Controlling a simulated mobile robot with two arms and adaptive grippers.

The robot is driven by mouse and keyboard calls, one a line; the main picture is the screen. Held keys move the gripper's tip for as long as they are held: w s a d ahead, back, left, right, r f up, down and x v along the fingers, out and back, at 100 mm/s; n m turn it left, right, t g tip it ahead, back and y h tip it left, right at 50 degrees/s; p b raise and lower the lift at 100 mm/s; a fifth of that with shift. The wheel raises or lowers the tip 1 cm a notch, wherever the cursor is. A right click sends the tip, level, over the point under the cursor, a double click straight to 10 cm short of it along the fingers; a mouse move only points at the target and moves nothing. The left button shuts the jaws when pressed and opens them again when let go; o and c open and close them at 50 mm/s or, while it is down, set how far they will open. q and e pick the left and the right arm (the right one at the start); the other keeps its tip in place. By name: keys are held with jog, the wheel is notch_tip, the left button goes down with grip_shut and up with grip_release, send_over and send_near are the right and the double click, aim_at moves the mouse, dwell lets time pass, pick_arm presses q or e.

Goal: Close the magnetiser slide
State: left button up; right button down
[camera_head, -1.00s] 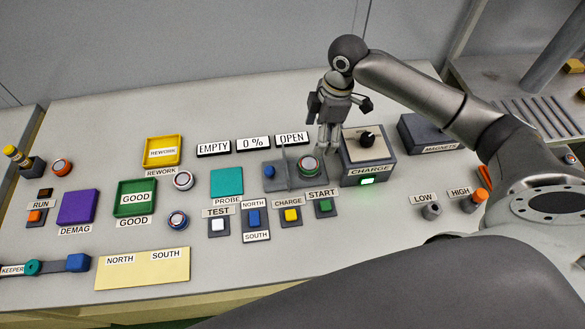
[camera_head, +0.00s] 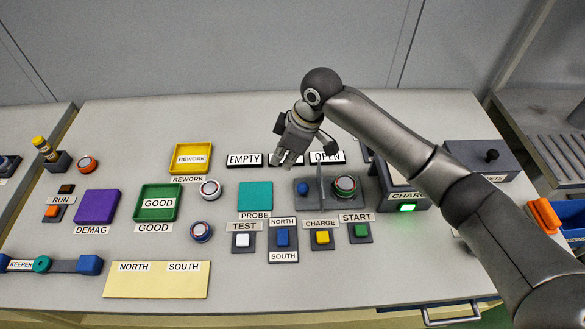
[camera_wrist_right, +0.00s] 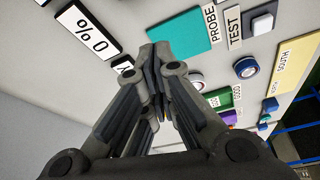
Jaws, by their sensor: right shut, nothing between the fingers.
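My right gripper (camera_head: 287,161) is shut and empty, in front of the displays, up and left of the blue knob. It hides the middle display in the head view. Its closed fingers (camera_wrist_right: 156,58) fill the middle of the right wrist view. The slide is not visible there. My left gripper is out of view.
TEST, polarity, CHARGE and START buttons (camera_head: 361,230) line the front. A teal PROBE pad (camera_head: 255,196) lies left of the slide.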

jog(key=p+x, duration=0.1)
jog(key=x, duration=0.7)
jog(key=shift+a+f, duration=0.2)
jog(key=shift+f, duration=0.1)
jog(key=d+p, duration=0.1)
jog(key=s+d, duration=0.1)
jog(key=d, duration=0.1)
jog(key=shift+d+p, duration=0.1)
jog(key=shift+p, duration=0.25)
jog(key=shift+s+d, duration=0.1)
jog(key=shift+d, duration=0.35)
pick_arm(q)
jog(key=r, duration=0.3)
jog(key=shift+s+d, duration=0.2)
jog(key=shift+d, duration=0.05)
pick_arm(e)
jog(key=shift+a, duration=0.1)
